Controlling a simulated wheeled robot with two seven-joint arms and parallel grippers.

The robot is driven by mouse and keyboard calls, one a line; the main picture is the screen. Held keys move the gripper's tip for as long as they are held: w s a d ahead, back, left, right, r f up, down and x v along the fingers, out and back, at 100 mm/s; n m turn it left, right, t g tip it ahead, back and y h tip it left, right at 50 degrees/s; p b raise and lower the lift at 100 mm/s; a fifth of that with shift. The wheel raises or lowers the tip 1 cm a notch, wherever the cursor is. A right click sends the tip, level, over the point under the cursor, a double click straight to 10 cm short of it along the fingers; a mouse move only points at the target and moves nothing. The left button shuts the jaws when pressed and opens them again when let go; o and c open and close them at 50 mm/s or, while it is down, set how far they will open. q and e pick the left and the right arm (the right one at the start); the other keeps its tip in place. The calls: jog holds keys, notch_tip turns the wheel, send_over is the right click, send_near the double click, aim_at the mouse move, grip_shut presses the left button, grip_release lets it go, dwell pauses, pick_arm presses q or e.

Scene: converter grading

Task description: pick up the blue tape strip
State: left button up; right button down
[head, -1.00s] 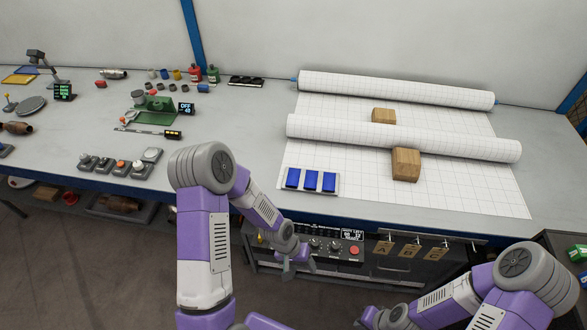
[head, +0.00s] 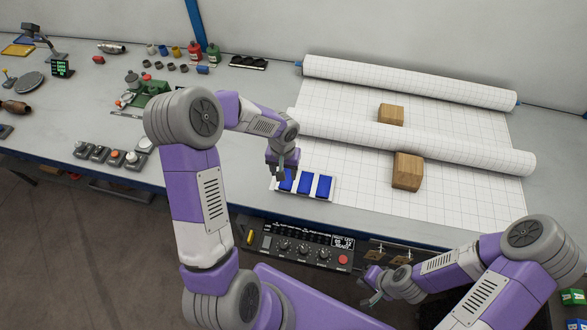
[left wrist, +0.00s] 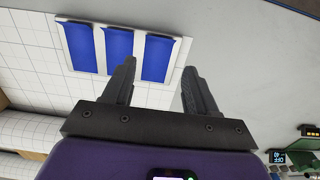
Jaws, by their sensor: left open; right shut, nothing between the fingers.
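Three blue tape strips lie side by side on a pale holder (head: 331,196) at the front edge of the gridded sheet: a left one (head: 287,184), a middle one (head: 305,183) and a right one (head: 324,186). My left gripper (head: 281,175) is over the left strip and partly hides it. In the left wrist view, my left gripper (left wrist: 160,65) is open and empty. That same strip (left wrist: 157,58) shows beyond and between its fingertips; I cannot tell the height gap. My right gripper (head: 371,299) is shut and empty, low in front of the bench.
Two paper rolls, a back one (head: 410,82) and a front one (head: 440,147), cross the sheet. Wooden blocks (head: 407,171) (head: 390,114) rest against them. A control panel (head: 300,246) is on the bench front. Small switches and parts stand at left.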

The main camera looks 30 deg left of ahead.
aim_at(285, 186)
pick_arm(q)
jog(key=f, duration=0.4)
jog(key=f+b, duration=0.1)
jog(key=f, duration=0.2)
jog(key=shift+s+d, duration=0.15)
jog(key=shift+s, duration=0.25)
jog(key=c, duration=0.6)
